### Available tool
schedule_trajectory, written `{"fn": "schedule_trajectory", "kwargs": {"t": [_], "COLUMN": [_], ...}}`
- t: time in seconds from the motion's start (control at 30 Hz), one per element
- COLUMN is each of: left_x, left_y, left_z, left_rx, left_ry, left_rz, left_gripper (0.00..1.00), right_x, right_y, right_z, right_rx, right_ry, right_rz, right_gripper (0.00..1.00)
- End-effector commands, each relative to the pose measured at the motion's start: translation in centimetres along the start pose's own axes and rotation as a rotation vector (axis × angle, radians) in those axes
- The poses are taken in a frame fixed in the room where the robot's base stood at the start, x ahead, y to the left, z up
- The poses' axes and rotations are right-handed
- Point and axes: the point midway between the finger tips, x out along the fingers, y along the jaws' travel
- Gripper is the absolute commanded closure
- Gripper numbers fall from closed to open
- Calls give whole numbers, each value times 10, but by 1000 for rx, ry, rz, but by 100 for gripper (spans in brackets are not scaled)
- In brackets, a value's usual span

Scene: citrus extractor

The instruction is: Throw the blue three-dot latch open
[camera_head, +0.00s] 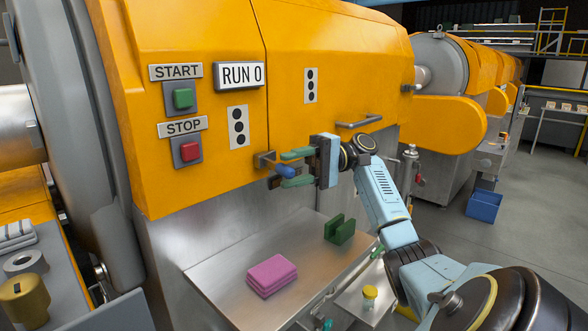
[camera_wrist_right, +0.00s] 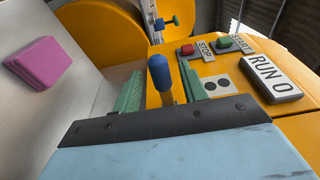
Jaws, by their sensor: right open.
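The latch has a blue rounded handle (camera_head: 286,171) on a metal bracket at the lower edge of the orange cover, just right of the panel seam. A white three-dot plate (camera_head: 238,127) is above and left of it. My right gripper (camera_head: 285,169) is open at the latch, its green fingers above and below the blue handle. In the right wrist view the blue handle (camera_wrist_right: 159,72) stands between the two fingers (camera_wrist_right: 161,90), with a gap on each side. The three-dot plate (camera_wrist_right: 214,86) is partly hidden there. My left gripper is out of view.
A second three-dot plate (camera_head: 310,86) is on the right panel, above a metal bar handle (camera_head: 359,121). Green START (camera_head: 183,98) and red STOP (camera_head: 190,151) buttons sit left. A pink block (camera_head: 271,276) and green block (camera_head: 340,229) lie on the steel shelf (camera_head: 218,268) below.

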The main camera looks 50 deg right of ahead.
Motion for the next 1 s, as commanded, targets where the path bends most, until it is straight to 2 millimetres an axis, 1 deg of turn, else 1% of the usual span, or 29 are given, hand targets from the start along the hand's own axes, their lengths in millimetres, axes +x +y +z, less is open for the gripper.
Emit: {"fn": "schedule_trajectory", "kwargs": {"t": [0.13,0.23,0.5,0.7,0.83,1.0], "left_x": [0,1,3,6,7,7], "left_y": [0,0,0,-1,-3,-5], "left_z": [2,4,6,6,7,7], "left_rx": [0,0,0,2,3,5], "left_ry": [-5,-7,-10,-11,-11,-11], "left_rz": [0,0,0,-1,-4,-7], "left_gripper": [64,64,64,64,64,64], "right_x": [-2,-10,-51,-68,-74,-76], "right_y": [0,0,-1,1,0,0], "right_z": [0,0,0,0,0,0], "right_rx": [0,0,1,4,2,-1], "right_ry": [1,2,4,-1,1,1], "right_rz": [0,0,-1,4,1,0], "right_gripper": [57,57,57,57,57,57]}}
